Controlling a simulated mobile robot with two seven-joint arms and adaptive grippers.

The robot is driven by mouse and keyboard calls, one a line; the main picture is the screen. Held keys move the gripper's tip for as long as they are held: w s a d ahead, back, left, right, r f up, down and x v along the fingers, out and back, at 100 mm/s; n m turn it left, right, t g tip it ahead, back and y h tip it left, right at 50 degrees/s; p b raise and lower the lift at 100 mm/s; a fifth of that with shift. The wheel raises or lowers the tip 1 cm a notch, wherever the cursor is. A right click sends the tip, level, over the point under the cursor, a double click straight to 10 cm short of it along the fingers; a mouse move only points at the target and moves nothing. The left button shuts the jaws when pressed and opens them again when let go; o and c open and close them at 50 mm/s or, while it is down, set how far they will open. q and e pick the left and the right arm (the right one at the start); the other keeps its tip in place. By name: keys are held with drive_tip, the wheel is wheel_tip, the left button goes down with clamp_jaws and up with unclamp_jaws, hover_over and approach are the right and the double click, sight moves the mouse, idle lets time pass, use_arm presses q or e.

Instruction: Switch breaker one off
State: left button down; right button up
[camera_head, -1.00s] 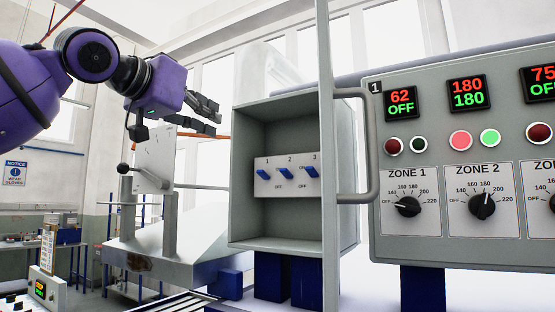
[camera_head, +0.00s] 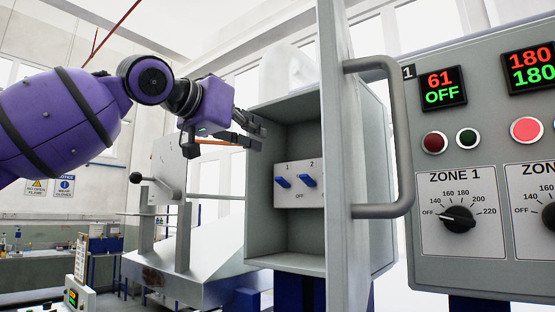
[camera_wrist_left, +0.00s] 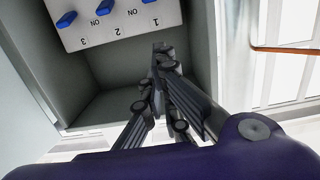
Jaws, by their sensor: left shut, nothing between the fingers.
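Breaker one (camera_head: 283,182) is a blue lever under the numeral 1 on a light panel (camera_head: 290,203) inside an open grey box. Its lever slants up, as does that of breaker two (camera_head: 307,180); an OFF mark shows low on the panel. Breaker three is hidden by a post in the head view. In the upside-down left wrist view, breaker one (camera_wrist_left: 150,2) is cut by the top edge. My left gripper (camera_head: 257,138) is shut and empty at the box's upper left opening, apart from the lever. In the wrist view its fingertips (camera_wrist_left: 160,48) lie near the numeral 1. My right gripper is not seen.
The box walls (camera_head: 258,205) enclose the panel. A grey post (camera_head: 337,150) and its handle (camera_head: 402,140) stand right of the opening. The zone panel (camera_head: 455,270) with dials is further right. A ball-ended lever (camera_head: 136,178) stands left.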

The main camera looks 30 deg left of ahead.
use_arm(q)
hover_over(281, 177)
drive_tip(key=w, duration=0.1)
drive_tip(key=shift+w+a+f, duration=0.1)
drive_tip(key=shift+a+f, duration=0.15)
drive_tip(key=shift+f, duration=0.3)
drive_tip(key=shift+s+d+f, duration=0.1)
drive_tip(key=shift+s+f, duration=0.25)
drive_tip(key=shift+s+f+p, duration=0.15)
drive_tip(key=shift+s+f, duration=0.15)
drive_tip(key=shift+f, duration=0.4)
drive_tip(key=shift+s+f+p, duration=0.15)
drive_tip(key=shift+s+f, duration=0.1)
drive_tip(key=shift+f, duration=0.4)
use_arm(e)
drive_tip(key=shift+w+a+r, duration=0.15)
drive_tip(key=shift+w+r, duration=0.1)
use_arm(q)
drive_tip(key=shift+f, duration=0.2)
drive_tip(key=shift+s+a+t, duration=0.15)
drive_tip(key=shift+a+t, duration=0.05)
drive_tip(key=shift+t, duration=0.1)
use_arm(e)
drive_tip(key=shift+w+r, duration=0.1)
use_arm(q)
drive_tip(key=shift+s+b, duration=0.1)
drive_tip(key=shift+b, duration=0.2)
